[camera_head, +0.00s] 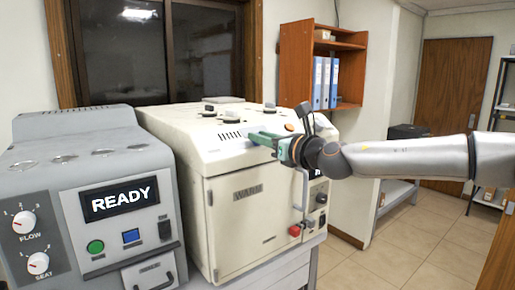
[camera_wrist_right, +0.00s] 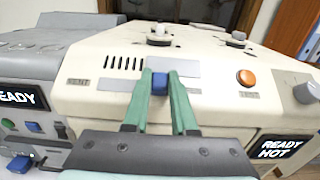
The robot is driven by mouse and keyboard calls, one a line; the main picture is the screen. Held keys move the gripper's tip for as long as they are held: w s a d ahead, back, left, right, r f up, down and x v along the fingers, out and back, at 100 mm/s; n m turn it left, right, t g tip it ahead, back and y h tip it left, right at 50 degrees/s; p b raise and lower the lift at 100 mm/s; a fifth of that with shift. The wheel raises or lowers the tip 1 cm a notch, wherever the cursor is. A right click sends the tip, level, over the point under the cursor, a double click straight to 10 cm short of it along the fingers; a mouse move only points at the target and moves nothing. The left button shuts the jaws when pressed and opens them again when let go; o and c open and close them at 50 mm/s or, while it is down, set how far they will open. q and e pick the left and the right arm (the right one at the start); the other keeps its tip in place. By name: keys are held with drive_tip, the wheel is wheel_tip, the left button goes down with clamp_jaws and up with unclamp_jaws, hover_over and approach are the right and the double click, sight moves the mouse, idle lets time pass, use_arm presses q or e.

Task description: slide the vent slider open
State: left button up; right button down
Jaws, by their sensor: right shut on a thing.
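The vent slider is a small blue knob (camera_wrist_right: 161,82) on the sloped top panel of the cream oven-like machine (camera_head: 235,195). A row of dark vent slots (camera_wrist_right: 124,63) and a "VENT" label lie to its left in the right wrist view. My right gripper (camera_wrist_right: 161,76) has its green fingers on both sides of the knob and is shut on it. In the head view this gripper (camera_head: 262,139) reaches the panel from the right and hides the knob. My left gripper is not in view.
An orange button (camera_wrist_right: 247,78) sits right of the knob. Several grey knobs stand on the machine's top. A grey machine with a "READY" display (camera_head: 118,200) stands to the left. A red-brown shelf (camera_head: 297,65) with blue binders hangs behind. Open floor (camera_head: 420,240) lies to the right.

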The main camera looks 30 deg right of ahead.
drive_tip(key=shift+d, duration=0.2)
drive_tip(key=c, duration=0.7)
unclamp_jaws()
drive_tip(key=shift+d, duration=0.2)
drive_tip(key=shift+a, duration=0.1)
drive_tip(key=shift+s, duration=0.1)
drive_tip(key=shift+s+d+b, duration=0.15)
drive_tip(key=shift+s+b, duration=0.15)
drive_tip(key=shift+s, duration=1.75)
drive_tip(key=shift+s+d+b, duration=0.15)
drive_tip(key=shift+s+b, duration=0.15)
drive_tip(key=shift+s, duration=1.75)
drive_tip(key=shift+s+d+b, duration=0.15)
drive_tip(key=shift+s+b, duration=0.15)
drive_tip(key=shift+s, duration=1.75)
